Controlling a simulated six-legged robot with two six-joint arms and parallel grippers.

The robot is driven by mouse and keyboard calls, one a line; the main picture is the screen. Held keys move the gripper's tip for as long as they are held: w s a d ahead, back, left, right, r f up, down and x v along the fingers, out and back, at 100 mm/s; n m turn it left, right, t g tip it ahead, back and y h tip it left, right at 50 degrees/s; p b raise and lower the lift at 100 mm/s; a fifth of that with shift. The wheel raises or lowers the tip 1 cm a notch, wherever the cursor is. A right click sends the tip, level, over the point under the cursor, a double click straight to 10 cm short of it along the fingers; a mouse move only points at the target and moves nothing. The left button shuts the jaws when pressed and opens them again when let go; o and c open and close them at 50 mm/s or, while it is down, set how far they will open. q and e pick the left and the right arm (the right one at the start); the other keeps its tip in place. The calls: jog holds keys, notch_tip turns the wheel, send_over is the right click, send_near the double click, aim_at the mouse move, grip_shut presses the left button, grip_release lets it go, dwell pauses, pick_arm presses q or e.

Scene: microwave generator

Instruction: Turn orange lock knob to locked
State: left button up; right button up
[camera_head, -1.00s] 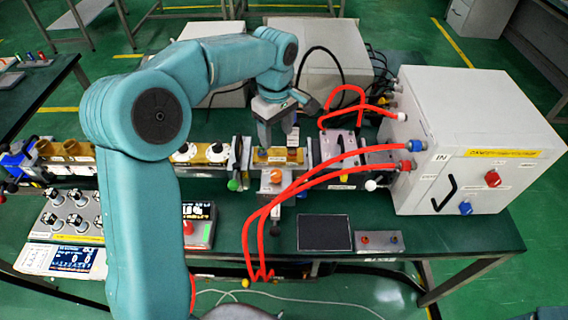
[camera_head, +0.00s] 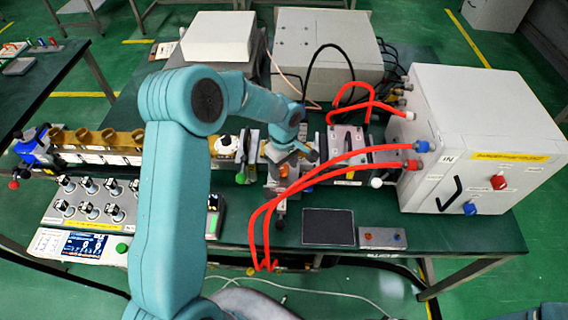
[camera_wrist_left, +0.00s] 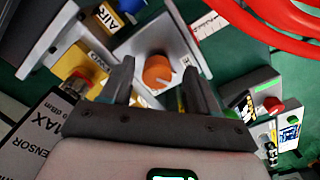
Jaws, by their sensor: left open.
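The orange lock knob (camera_wrist_left: 157,71) is a round knob with a white mark at its edge, set on a silver plate (camera_wrist_left: 186,38) in the left wrist view. In the head view it is a small orange spot (camera_head: 284,171), largely covered by my gripper. My left gripper (camera_wrist_left: 156,76) is open, with one dark fingertip on each side of the knob in the picture. I cannot tell whether the fingers touch it. In the head view my left gripper (camera_head: 285,167) hangs over the front of the bench assembly. My right gripper is not in view.
Red hoses (camera_head: 330,164) run just right of the gripper to a white box (camera_head: 480,130). A red knob (camera_wrist_left: 273,104) on another block sits right of the fingers. A black pad (camera_head: 329,227) lies in front. Black-topped knobs (camera_head: 92,186) stand at the left.

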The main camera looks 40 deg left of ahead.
pick_arm(q)
jog(key=shift+w+a+f, duration=0.1)
jog(key=shift+w+f, duration=0.15)
jog(key=shift+f, duration=0.2)
jog(key=shift+s+r, duration=0.2)
jog(key=shift+c, duration=0.2)
jog(key=c, duration=1)
jog(key=shift+f, duration=0.1)
